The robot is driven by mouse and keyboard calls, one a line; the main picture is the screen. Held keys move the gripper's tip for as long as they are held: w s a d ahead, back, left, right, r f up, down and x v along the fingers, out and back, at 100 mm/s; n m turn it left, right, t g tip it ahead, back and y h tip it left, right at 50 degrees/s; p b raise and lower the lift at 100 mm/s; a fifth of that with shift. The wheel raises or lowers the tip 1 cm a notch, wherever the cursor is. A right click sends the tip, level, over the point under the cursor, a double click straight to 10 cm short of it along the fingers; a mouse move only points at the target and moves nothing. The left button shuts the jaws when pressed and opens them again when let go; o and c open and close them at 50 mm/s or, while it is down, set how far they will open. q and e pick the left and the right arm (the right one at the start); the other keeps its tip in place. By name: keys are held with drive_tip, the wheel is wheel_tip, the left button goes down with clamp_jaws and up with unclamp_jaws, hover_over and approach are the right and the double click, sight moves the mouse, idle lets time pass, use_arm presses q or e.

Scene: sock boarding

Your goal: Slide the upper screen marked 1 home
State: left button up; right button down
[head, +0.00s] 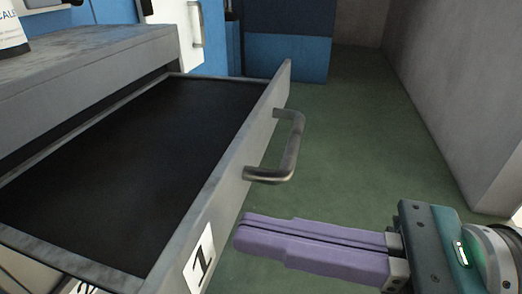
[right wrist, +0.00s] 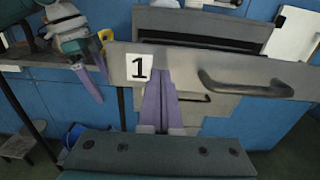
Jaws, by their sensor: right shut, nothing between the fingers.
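The upper screen marked 1 (head: 130,120) is a drawer-like dark tray with a grey front panel, and it stands pulled out of its housing. Its front bears a white label with a black 1 (head: 199,262) and a bent metal handle (head: 292,150). The front also shows in the right wrist view (right wrist: 225,70). My right gripper (head: 238,232) is shut and empty, its purple fingers pointing at the front panel between label and handle. I cannot tell whether the tips touch it. My left gripper (right wrist: 88,82) shows in the right wrist view at the upper left; its opening is unclear.
The grey housing top (head: 80,60) carries a bottle (head: 10,35) at the far left. Another handle (right wrist: 195,99) sits below the screen's front. A grey wall (head: 450,90) stands on the right, with green floor (head: 345,130) free between. A blue bucket (right wrist: 74,134) is on the floor.

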sight(58, 187)
drive_tip(key=shift+w+a, duration=0.2)
drive_tip(key=shift+a, duration=0.4)
drive_tip(key=b+x, duration=0.5)
drive_tip(key=x, duration=1.4)
drive_tip(key=shift+a+f, duration=0.1)
drive_tip(key=shift+a, duration=0.25)
drive_tip(key=shift+f, duration=0.1)
drive_tip(key=shift+w, duration=0.1)
